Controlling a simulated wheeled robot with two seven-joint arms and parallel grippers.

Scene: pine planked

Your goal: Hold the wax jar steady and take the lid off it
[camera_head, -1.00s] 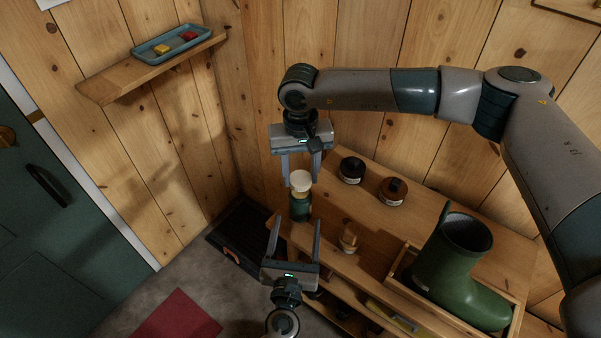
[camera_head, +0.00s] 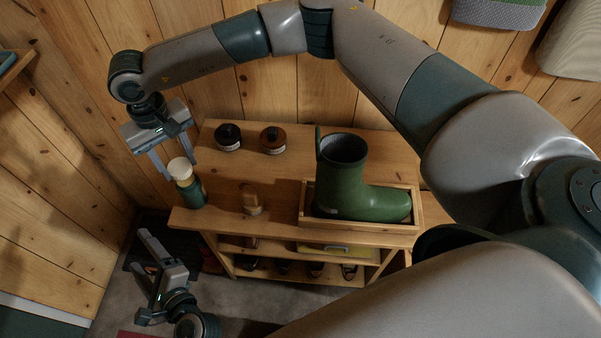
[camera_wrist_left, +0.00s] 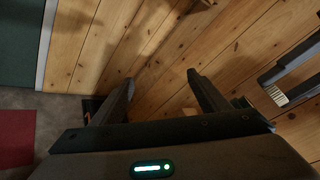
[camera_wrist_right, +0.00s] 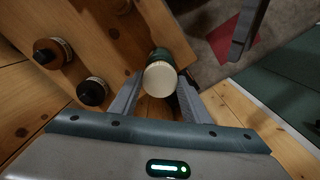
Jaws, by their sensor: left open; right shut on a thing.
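The wax jar (camera_head: 192,193) is a dark green jar with a cream lid (camera_head: 180,168). It stands upright at the left end of the wooden bench top. My right gripper (camera_head: 176,164) reaches in from above and is shut on the lid; in the right wrist view the fingers flank the lid (camera_wrist_right: 160,78). I cannot tell whether the lid is loose on the jar. My left gripper (camera_head: 150,250) is open and empty, below and left of the jar, apart from it.
A black-lidded jar (camera_head: 228,137) and a brown jar (camera_head: 273,140) stand behind on the bench (camera_head: 225,180). A green boot (camera_head: 345,180) stands in a wooden tray (camera_head: 418,212) to the right. Shoes fill the lower shelf.

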